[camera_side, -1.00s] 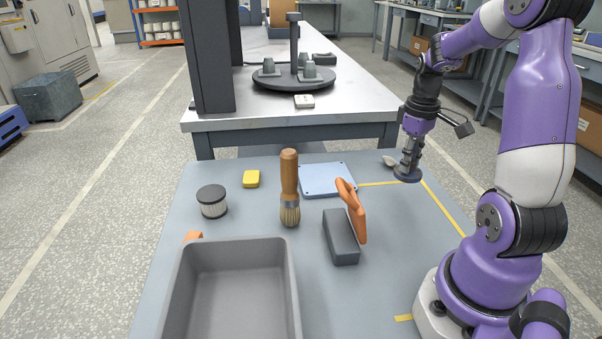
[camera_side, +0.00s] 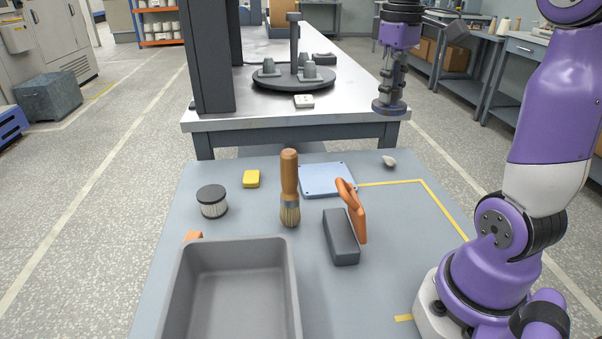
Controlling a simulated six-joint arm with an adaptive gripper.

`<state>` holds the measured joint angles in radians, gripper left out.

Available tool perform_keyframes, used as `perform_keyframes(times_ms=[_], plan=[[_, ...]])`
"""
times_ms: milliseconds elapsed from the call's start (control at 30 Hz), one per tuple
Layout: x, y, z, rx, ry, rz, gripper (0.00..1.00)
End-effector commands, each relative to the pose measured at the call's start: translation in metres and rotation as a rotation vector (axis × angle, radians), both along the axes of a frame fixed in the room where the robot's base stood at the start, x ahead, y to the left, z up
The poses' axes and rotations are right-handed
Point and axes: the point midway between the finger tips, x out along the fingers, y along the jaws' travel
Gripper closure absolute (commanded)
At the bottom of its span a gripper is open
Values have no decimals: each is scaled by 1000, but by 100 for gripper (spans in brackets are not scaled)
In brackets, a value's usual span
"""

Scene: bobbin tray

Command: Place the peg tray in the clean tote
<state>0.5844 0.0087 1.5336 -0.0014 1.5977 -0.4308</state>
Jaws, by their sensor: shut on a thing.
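My gripper (camera_side: 394,82) is at the upper right, pointing down and shut on a small round blue-grey piece with a flat disc base (camera_side: 389,108), which I take to be the peg tray. It hangs in the air, overlapping the right end of the back table in the picture. Its upper part is hidden among the fingers, so any pegs cannot be told. The clean tote looks to be the grey open tote (camera_side: 284,252) at the front of the near table. Its visible inside is empty; its front is cut off by the picture edge.
Between gripper and tote stand an upright wooden-handled brush (camera_side: 289,185) and a grey block with an orange handle (camera_side: 342,237).

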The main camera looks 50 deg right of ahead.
Motion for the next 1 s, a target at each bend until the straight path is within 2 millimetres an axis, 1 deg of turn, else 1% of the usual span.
perform_keyframes(times_ms=[33,167,267,367,467,500,567,600,667,700,800,900,1000], plan=[[6,9,-1,1,1,42,100],[20,33,-1,1,1,148,100],[32,58,-1,1,1,254,100],[43,92,-1,1,1,389,100],[51,136,-1,0,1,556,100],[52,156,-1,0,1,631,100],[51,188,-1,0,1,751,100],[49,209,-1,0,1,831,100],[42,241,-1,0,1,951,100],[35,261,-1,0,1,1030,100],[14,307,-1,0,1,1215,100],[-10,341,-1,0,1,1368,100],[-32,366,-1,0,0,1489,100]])
